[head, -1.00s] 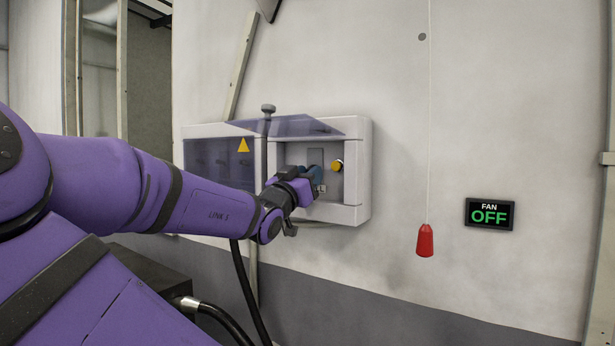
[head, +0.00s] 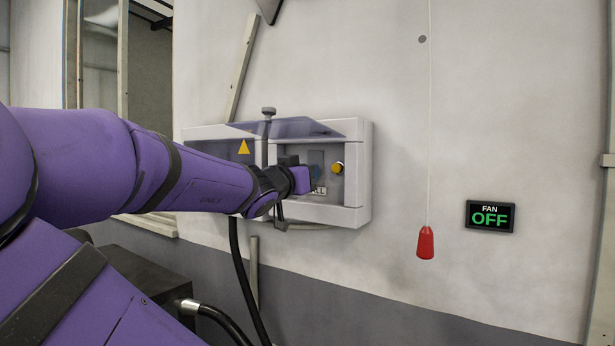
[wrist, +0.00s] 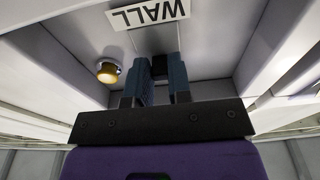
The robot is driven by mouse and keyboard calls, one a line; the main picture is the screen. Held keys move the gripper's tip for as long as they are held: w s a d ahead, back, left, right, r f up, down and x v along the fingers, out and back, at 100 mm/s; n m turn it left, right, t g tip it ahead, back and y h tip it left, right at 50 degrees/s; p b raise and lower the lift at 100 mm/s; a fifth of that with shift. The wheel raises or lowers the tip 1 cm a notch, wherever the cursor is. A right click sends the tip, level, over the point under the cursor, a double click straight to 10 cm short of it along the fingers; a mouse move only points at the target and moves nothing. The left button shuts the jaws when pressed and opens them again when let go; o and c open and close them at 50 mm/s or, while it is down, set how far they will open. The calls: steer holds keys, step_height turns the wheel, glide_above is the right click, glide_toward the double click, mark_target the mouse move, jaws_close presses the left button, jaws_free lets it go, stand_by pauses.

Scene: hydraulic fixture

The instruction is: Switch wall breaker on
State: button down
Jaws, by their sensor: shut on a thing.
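The wall breaker box (head: 352,215) is on the wall, with its tinted cover (head: 305,127) raised over the right-hand compartment. Inside are a WALL label (head: 320,190) and a yellow round lamp or button (head: 337,168). In the wrist view the label (wrist: 147,13) is upside down and the yellow piece (wrist: 108,71) is at left. My gripper (head: 315,173) reaches into this compartment. In the wrist view its blue fingers (wrist: 162,72) are shut on a small dark breaker lever (wrist: 159,66), mostly hidden between them. The lever's position is hard to tell.
A red pull handle (head: 425,243) hangs on a cord right of the box. A sign (head: 490,216) reads FAN OFF. The left compartment stays behind a tinted cover with a yellow warning triangle (head: 244,147). A dark cabinet (head: 150,275) stands below.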

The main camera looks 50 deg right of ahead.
steer(key=y, duration=0.1)
steer(key=r+y, duration=0.1)
steer(key=shift+w+y, duration=0.1)
steer(key=shift+y, duration=0.3)
steer(key=shift+r+y, duration=0.2)
steer(key=shift+y, duration=0.3)
stand_by(0.5)
steer(key=c, duration=1)
jaws_free()
steer(key=shift+c, duration=0.2)
steer(key=shift+a, duration=0.15)
